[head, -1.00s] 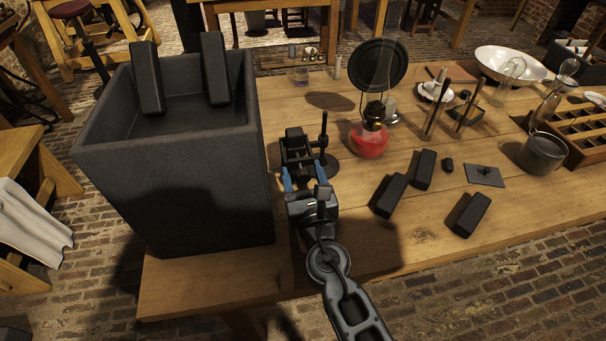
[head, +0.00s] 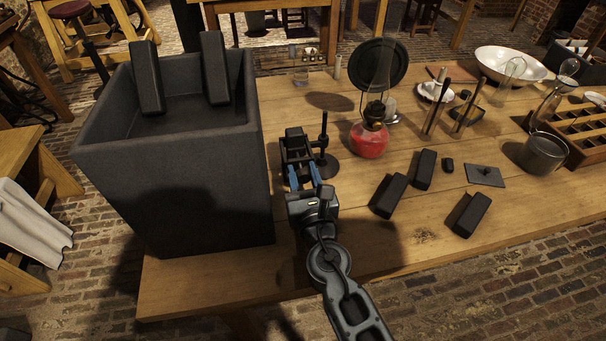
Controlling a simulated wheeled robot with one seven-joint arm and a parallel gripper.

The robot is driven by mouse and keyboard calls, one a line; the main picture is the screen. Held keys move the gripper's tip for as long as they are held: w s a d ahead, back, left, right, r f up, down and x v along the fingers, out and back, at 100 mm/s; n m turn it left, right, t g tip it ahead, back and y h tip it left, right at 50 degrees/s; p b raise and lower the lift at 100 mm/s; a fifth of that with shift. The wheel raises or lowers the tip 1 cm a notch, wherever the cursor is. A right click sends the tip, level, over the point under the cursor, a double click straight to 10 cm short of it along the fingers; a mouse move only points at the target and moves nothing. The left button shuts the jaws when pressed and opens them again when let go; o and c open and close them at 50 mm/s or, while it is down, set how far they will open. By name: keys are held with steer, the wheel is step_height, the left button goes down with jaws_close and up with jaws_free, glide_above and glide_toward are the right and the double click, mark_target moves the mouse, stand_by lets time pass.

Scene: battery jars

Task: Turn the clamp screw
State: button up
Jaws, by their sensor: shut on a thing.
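A dark clamp (head: 296,146) stands on the wooden table, right of the big dark jar. My gripper (head: 305,176) reaches it from the front, with its two blue fingers at the clamp's near end. The fingers are shut on a part there, which I take to be the clamp screw; the gripper hides most of it, so its shape and angle cannot be told. A thin dark upright rod on a round base (head: 324,150) stands just right of the clamp.
The tall dark jar (head: 180,190) is close on the left, with two dark blocks at its rim. A red oil lamp (head: 369,138) stands to the right. Several dark blocks (head: 424,169) lie on the table (head: 420,250). The table's front edge is below my gripper.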

steer(key=o, duration=1)
steer(key=shift+o, duration=0.2)
steer(key=shift+s, duration=0.1)
steer(key=v, duration=0.7)
steer(key=shift+s+d, duration=0.1)
steer(key=shift+s, duration=0.25)
